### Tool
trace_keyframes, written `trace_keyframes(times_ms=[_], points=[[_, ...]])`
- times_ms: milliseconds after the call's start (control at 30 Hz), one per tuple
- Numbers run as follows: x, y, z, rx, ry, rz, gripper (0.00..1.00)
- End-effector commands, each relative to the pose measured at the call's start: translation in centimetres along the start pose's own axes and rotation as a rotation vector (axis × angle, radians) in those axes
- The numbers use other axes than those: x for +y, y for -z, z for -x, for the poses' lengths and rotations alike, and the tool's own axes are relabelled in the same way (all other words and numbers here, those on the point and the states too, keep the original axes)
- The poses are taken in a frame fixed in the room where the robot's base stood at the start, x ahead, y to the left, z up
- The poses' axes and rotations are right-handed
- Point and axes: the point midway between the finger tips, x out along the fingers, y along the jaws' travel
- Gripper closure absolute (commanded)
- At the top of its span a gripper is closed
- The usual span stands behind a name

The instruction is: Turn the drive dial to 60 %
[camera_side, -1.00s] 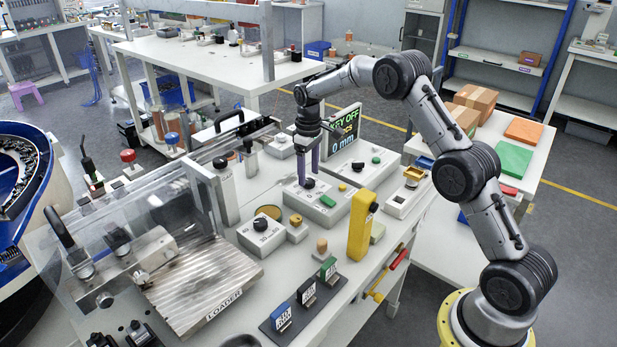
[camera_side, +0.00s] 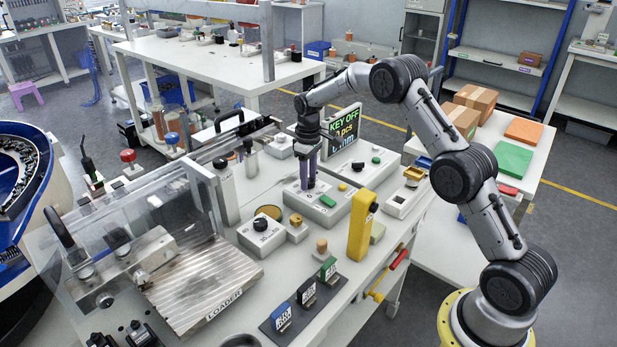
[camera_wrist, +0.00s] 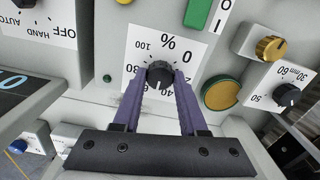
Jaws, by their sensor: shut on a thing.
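The drive dial is a small black knob (camera_wrist: 159,75) on a white plate marked % (camera_wrist: 195,62), with numbers running round it from 0 to 100. My gripper (camera_wrist: 160,76) is shut on the knob, one purple finger on each side. A pale pointer mark on the knob's near side seems to lie around the 40 to 60 numbers; the fingers partly cover the scale, so the exact reading is unclear. In the side view my gripper (camera_side: 307,185) points straight down at the pale control box (camera_side: 325,211), and its fingers mostly hide the knob.
A brass knob (camera_wrist: 270,48) and a 30-60 dial (camera_wrist: 286,95) lie to the right. A KEY OFF display (camera_side: 344,125) and yellow post (camera_side: 361,225) stand close to my gripper.

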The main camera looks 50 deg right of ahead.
Motion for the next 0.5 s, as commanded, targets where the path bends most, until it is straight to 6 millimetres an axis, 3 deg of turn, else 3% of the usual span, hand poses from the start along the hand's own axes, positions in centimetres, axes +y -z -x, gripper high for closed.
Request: trace_keyframes(times_ms=[233,500], points=[[0.03,0.05,0.13,0.002,-0.001,-0.067,1.0],[0.05,0.03,0.12,0.001,-0.001,-0.343,1.0]])
